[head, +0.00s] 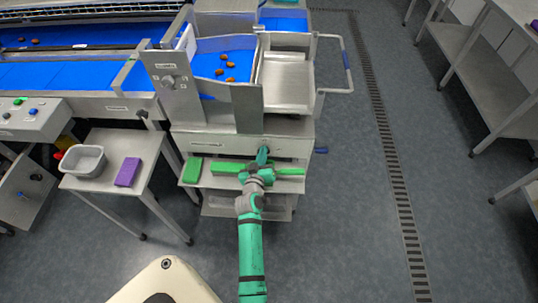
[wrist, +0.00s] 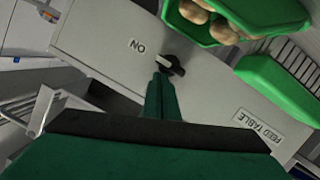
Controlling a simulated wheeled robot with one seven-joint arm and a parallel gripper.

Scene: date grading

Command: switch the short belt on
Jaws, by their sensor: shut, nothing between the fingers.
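A short blue belt (head: 222,66) with several dates on it runs in the metal station at the centre of the head view. A black rotary knob (wrist: 174,66) with a white mark sits on the grey front panel (wrist: 110,50), beside the word ON. The same panel (head: 200,143) shows below the belt in the head view. My gripper (head: 263,152) is in front of it; in the wrist view its shut, empty fingertips (wrist: 161,82) are at the knob. I cannot tell whether they touch it. A FEED TABLE label (wrist: 271,124) is on the panel.
Green trays (head: 192,170) lie on the shelf under the panel; one tray (wrist: 222,22) in the wrist view holds pale brown items. Another knob (head: 169,79) is on an upright plate. A side table carries a grey tub (head: 84,160) and purple block (head: 128,172).

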